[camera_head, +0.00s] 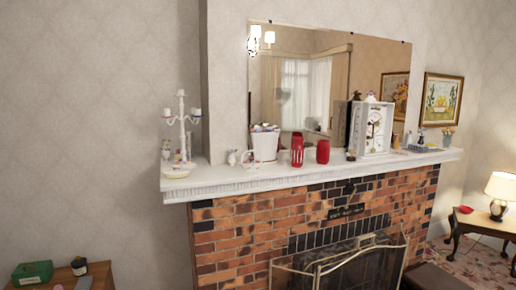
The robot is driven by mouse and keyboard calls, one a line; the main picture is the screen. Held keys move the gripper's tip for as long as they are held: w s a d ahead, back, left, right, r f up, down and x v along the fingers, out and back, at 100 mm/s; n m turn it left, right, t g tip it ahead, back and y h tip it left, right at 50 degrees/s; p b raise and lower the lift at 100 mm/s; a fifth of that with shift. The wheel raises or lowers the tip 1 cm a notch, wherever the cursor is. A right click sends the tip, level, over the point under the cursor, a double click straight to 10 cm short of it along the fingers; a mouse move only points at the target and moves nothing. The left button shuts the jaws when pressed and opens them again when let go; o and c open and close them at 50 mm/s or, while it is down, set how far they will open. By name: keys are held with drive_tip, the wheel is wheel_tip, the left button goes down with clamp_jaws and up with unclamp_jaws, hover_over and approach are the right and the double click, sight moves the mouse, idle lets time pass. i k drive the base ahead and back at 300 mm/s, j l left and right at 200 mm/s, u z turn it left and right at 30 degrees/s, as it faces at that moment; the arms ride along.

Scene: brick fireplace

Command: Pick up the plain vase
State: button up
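Two red vases stand upright on the white mantel shelf (232,182) above the brick fireplace. The right one looks plain red, so I take it as the plain vase (323,152). The left red vase (297,151) is slightly taller and has pale markings on its front. A small gap separates the two. My gripper is not in view.
A white pot (265,145) stands left of the vases, and a white clock (373,128) stands to their right. A white candelabra (182,122) is at the shelf's left end. A mirror (290,75) rises behind. A fire screen (338,267) stands below.

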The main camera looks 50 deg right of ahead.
sight(322, 156)
drive_tip(key=l+u, duration=0.1)
drive_tip(key=l, duration=0.35)
drive_tip(key=k+l+u, duration=0.1)
drive_tip(key=l, duration=0.35)
drive_tip(key=k+l+u, duration=0.1)
drive_tip(key=l, duration=0.35)
drive_tip(key=k+l+u, duration=0.1)
drive_tip(key=l, duration=0.3)
drive_tip(key=k+l+u, duration=0.1)
drive_tip(key=l, duration=0.35)
drive_tip(key=k+l+u, duration=0.1)
drive_tip(key=l, duration=0.3)
